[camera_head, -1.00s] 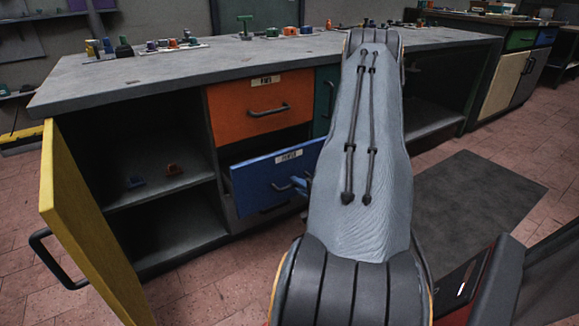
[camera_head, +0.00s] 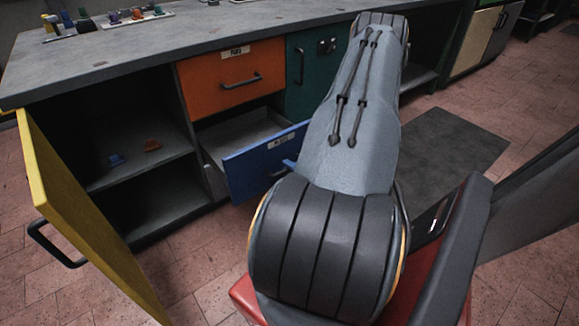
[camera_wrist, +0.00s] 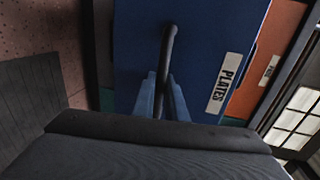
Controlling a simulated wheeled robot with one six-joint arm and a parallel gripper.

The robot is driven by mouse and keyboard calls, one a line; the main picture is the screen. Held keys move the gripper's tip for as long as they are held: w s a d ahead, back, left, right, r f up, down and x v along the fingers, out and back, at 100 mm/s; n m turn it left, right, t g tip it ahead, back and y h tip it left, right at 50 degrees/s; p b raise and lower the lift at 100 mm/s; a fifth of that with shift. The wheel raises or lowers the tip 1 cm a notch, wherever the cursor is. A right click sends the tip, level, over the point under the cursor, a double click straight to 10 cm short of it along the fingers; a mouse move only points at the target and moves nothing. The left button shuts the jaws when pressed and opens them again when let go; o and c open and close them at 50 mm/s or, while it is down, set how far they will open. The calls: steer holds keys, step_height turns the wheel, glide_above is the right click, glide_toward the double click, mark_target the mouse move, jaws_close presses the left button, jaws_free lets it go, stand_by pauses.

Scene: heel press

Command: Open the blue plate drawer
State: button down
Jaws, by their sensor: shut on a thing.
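The blue plate drawer (camera_head: 262,160) is pulled out from the cabinet below the orange drawer, and its grey inside shows in the head view. In the wrist view its blue front (camera_wrist: 195,40) fills the upper middle, with a white label reading PLATES (camera_wrist: 222,84). Its dark bar handle (camera_wrist: 168,48) runs down between the blue fingers of my gripper (camera_wrist: 163,92), which is shut on it. In the head view my arm covers the handle and most of the gripper.
An orange drawer (camera_head: 232,78) is shut above. A yellow door (camera_head: 80,215) stands open at left, beside shelves with small orange and blue things. A green door (camera_head: 305,70) is at right. A grey mat (camera_head: 452,145) lies on the tiled floor.

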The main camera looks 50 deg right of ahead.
steer(key=c, duration=1.8)
jaws_free()
steer(key=p+v, duration=0.1)
steer(key=v, duration=0.6)
steer(key=shift+s+p, duration=0.35)
steer(key=shift+r, duration=0.1)
